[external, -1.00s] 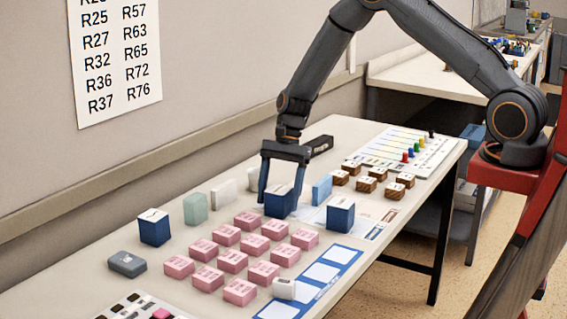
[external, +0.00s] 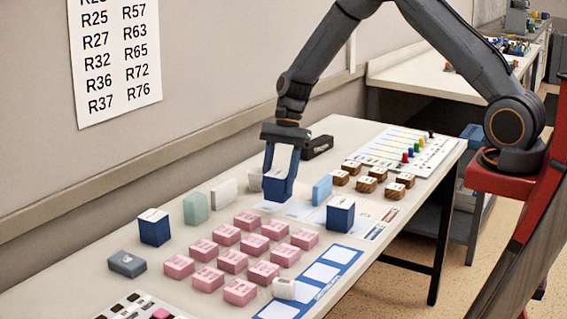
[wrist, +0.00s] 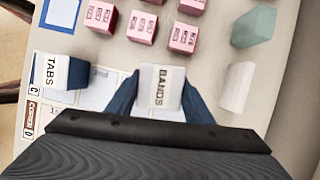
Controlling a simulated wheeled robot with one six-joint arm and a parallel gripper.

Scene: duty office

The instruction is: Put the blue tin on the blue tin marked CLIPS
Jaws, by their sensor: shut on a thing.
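My gripper (external: 281,172) is shut on a blue tin (external: 278,188), held upright above the table. In the wrist view this tin's white lid (wrist: 160,88) reads BANDS, between the two fingers. A second blue tin (external: 340,216) stands to its right on the table; in the wrist view its lid (wrist: 50,70) reads TABS. A third blue tin (external: 154,229) stands at the left near the wall; its lid lettering is too small to read, so I cannot confirm CLIPS on it. It does not show in the wrist view.
Several pink blocks (external: 233,261) fill the middle of the table (external: 120,299). A green block (external: 195,208), a white block (external: 223,194) and a light blue block (external: 322,190) stand nearby. A grey box (external: 127,264) lies in front of the left tin.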

